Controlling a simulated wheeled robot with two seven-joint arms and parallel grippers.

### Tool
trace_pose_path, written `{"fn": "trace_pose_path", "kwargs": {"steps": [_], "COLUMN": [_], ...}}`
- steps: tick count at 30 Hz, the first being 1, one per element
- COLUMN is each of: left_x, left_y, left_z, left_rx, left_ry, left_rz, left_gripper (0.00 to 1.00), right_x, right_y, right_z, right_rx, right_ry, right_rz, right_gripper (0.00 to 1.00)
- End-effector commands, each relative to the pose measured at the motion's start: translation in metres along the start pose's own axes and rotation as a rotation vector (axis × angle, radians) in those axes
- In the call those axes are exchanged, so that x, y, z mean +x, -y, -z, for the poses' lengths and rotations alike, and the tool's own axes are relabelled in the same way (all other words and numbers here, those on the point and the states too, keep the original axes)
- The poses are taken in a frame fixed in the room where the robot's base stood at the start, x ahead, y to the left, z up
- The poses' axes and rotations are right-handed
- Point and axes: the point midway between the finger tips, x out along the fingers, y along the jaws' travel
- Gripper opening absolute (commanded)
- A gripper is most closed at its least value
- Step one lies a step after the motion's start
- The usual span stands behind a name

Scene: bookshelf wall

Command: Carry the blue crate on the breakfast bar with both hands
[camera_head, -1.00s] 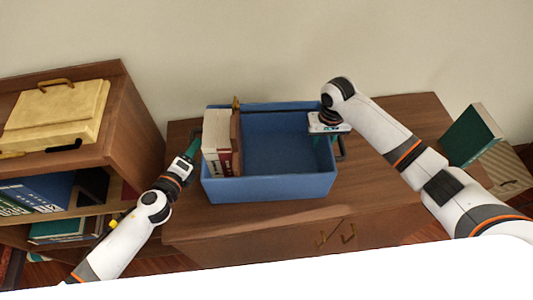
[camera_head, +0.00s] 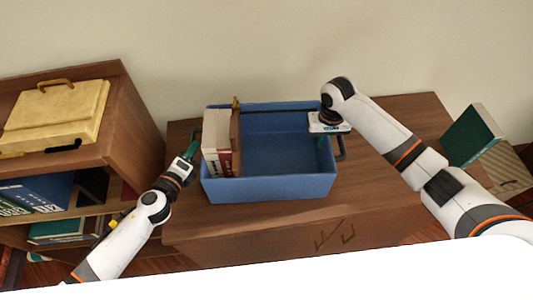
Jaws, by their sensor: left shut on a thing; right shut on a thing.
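The blue crate (camera_head: 270,188) stands upright on the brown wooden cabinet top, its open side up. It holds a few books (camera_head: 217,145) and a brown upright piece at its left end; its right part is empty. My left gripper (camera_head: 192,150) is at the crate's left end, its teal fingers shut on the dark left handle (camera_head: 195,136). My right gripper (camera_head: 337,130) is at the right end, shut on the right handle (camera_head: 342,150); its fingers are mostly hidden under its white wrist.
A wooden bookshelf (camera_head: 135,125) with a yellow box (camera_head: 60,112) on top and books inside stands close on the left. A green book (camera_head: 470,133) stands at the right on a lower piece. The wall is close behind. The cabinet top (camera_head: 420,110) is clear right of the crate.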

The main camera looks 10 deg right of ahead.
Motion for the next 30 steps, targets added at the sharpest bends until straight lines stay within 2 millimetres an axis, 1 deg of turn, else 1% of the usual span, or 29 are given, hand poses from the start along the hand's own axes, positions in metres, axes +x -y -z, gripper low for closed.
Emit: {"fn": "trace_pose_path", "kwargs": {"steps": [23, 24, 30], "left_x": [-0.0004, 0.0005, -0.0001], "left_y": [0.0011, -0.0035, -0.0054], "left_z": [0.0002, 0.0034, 0.0046], "left_rx": [0.001, 0.002, 0.002], "left_ry": [0.0, -0.005, -0.005], "left_rz": [0.003, -0.005, -0.005], "left_gripper": [0.0, 0.0, 0.0], "right_x": [-0.0013, -0.0049, -0.0073], "right_y": [0.0006, 0.0002, 0.0002], "right_z": [-0.0008, -0.0028, -0.0027], "right_rx": [0.001, 0.001, 0.002], "right_ry": [0.001, 0.007, 0.007], "right_rz": [0.0, -0.003, -0.003], "right_gripper": [0.0, 0.0, 0.0]}}
